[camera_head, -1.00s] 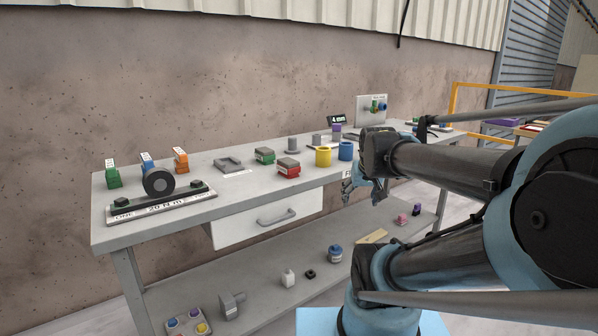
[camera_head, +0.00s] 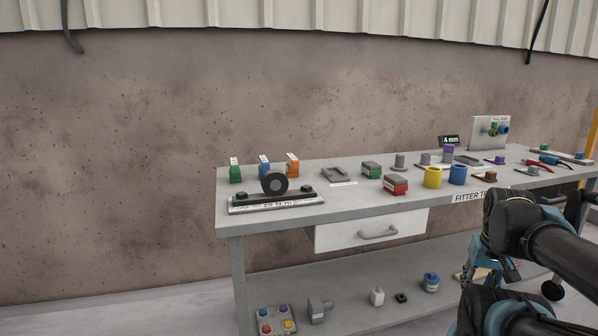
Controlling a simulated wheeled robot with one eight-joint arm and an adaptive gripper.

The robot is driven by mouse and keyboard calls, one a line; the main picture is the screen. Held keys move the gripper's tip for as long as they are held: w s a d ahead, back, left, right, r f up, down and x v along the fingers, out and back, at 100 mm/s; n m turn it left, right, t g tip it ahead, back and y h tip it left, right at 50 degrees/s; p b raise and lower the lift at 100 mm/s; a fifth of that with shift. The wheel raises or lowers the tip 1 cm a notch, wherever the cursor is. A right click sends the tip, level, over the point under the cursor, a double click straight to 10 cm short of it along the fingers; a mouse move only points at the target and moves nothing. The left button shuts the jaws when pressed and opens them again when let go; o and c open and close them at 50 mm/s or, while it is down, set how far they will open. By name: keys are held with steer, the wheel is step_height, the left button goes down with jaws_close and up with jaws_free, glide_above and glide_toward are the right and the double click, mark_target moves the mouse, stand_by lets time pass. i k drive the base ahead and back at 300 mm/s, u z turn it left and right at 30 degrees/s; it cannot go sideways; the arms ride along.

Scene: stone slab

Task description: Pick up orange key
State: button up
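A small orange upright piece (camera_head: 292,164) with a white top marking stands at the back left of the grey workbench (camera_head: 255,222). It is the only orange piece I make out on the benchtop, and I take it as the orange key. A blue piece (camera_head: 264,166) and a green piece (camera_head: 235,173) of like shape stand to its left. A dark round disc on a labelled base is in front of it. My gripper (camera_head: 476,270) is at the lower right, in front of the bench and well away from the orange piece. Its fingers are small and partly hidden, so their opening is unclear.
Red block (camera_head: 395,187), green block (camera_head: 371,170), yellow cup (camera_head: 432,178) and blue cup (camera_head: 458,175) stand mid-bench. A drawer (camera_head: 350,233) hangs below the top. The lower shelf holds a button box (camera_head: 277,320) and small parts. Floor at left is clear.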

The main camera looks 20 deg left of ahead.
mark_target(293, 167)
steer(key=k, duration=0.4)
steer(key=u, duration=0.8)
steer(key=i, duration=0.35)
steer(key=u, duration=0.4)
